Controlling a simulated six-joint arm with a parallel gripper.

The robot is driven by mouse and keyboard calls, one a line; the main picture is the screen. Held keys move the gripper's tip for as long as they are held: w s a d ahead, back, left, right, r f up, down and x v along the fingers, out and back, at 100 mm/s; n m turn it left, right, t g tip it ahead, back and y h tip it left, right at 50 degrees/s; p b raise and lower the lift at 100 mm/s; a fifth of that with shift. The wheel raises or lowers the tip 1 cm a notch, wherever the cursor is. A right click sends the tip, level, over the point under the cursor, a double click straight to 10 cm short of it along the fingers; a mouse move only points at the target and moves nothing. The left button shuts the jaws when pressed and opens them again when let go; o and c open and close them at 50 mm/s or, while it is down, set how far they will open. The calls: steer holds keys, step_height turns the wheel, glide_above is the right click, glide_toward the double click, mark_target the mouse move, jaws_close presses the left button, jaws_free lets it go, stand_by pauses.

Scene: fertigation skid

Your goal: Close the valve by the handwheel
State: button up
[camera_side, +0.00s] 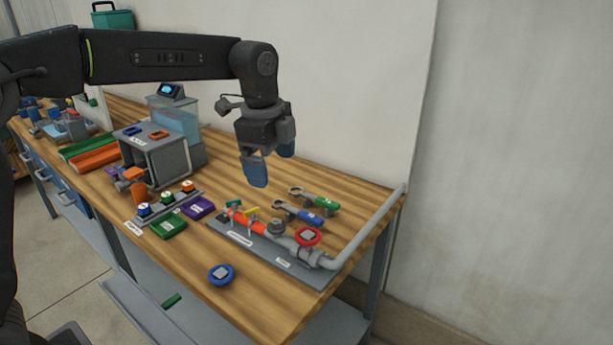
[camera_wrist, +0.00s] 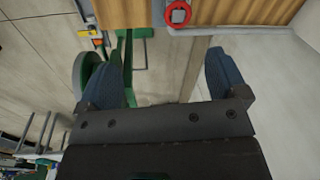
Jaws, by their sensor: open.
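The red handwheel (camera_side: 298,240) sits on the grey pipe assembly (camera_side: 265,245) at the right part of the workbench, near where the pipe bends. In the wrist view the red handwheel (camera_wrist: 169,18) shows at the top edge, beyond the fingertips and between them from side to side. My gripper (camera_side: 270,170) hangs above the bench, up and to the left of the handwheel in the side view, clear of it. In the wrist view my gripper (camera_wrist: 167,70) has its two blue fingers wide apart with nothing between them.
A loose-looking blue ring (camera_side: 212,275) lies near the bench's front edge. Wrenches with green (camera_side: 326,204) and blue (camera_side: 311,217) handles lie behind the pipe. A grey pipe (camera_side: 372,225) runs along the right edge. A grey box (camera_side: 165,160) stands left. The wall is behind.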

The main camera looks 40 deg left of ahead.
mark_target(307, 233)
steer(key=w+d+f+m+g, duration=0.1)
steer(key=w+d+f+m, duration=0.2)
steer(key=w+f+m, duration=0.25)
steer(key=shift+n, duration=0.35)
steer(key=f, duration=1.3)
steer(key=shift+w+f, duration=0.25)
steer(key=shift+w, duration=0.1)
steer(key=shift+c, duration=0.4)
